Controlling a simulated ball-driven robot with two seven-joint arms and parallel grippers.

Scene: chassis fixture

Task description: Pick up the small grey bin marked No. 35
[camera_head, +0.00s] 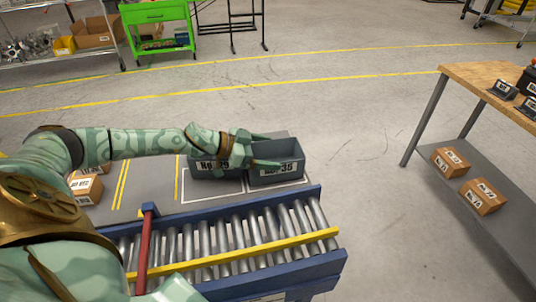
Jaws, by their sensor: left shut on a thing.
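The small grey bin marked No. 35 (277,173) stands upright at the right end of the grey surface behind the roller conveyor. A second, similar grey bin (213,172) stands directly to its left, its label partly covered by my arm. My left gripper (266,150) reaches in from the left over that second bin. Its fingers are shut on the left wall of the No. 35 bin, one finger at the back and one near the front. The bin's left side is partly hidden by the fingers. My right gripper does not show.
A blue-framed roller conveyor (245,230) with a yellow rail and a red bar (145,250) lies in front of the bins. Cardboard boxes (87,187) sit at left. A wooden-topped table (480,78) stands at right. The floor between is clear.

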